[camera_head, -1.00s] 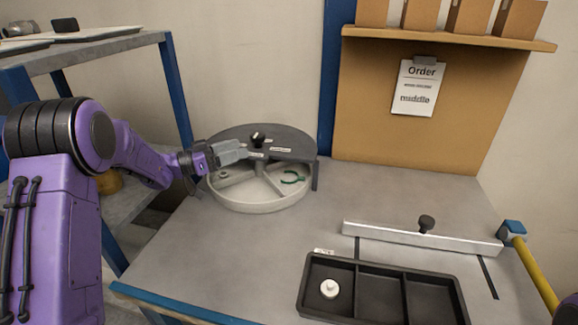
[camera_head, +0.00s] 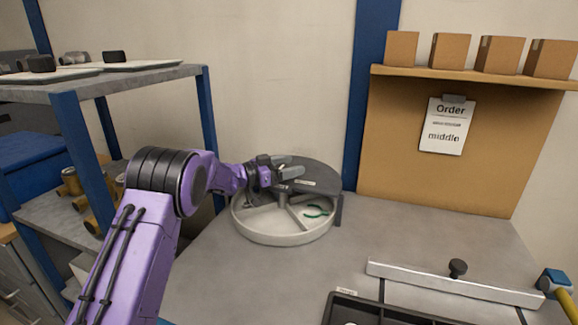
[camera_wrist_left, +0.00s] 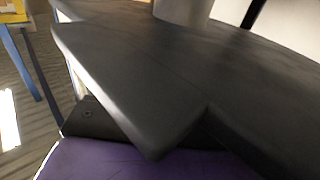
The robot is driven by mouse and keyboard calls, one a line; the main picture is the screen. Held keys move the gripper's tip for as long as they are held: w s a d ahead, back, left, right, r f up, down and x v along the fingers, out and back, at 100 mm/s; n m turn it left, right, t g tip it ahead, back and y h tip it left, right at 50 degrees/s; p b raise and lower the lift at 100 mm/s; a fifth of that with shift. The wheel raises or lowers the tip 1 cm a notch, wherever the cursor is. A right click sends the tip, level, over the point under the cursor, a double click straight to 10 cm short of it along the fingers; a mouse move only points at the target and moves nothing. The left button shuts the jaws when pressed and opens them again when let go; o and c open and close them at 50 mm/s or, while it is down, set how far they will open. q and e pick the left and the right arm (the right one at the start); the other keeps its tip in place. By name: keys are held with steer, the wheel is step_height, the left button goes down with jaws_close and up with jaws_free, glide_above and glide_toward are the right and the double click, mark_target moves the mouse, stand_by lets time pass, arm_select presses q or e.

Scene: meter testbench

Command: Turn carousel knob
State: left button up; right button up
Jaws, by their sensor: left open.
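The carousel stands at the back of the bench in the head view, with a round pale divided tray (camera_head: 285,237) under a dark half cover (camera_head: 322,180). A green hook-shaped part (camera_head: 318,211) lies in one of its compartments. My left gripper (camera_head: 291,167) is open, with its grey fingers over the top of the cover, where the black knob was seen earlier. The knob is largely hidden by the gripper, and I cannot tell whether the fingers touch it. In the left wrist view a dark surface fills most of the picture. My right gripper is out of view.
A shelf rack (camera_head: 150,76) stands at left, close to my left arm. A board with an order sheet (camera_head: 446,125) reading "middle" stands behind the bench. A metal bar (camera_head: 420,279) with a black knob and a black tray (camera_head: 350,308) lie at front right. The bench middle is clear.

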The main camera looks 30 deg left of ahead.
arm_select(q)
steer(key=c, duration=0.9)
steer(key=shift+c, duration=0.2)
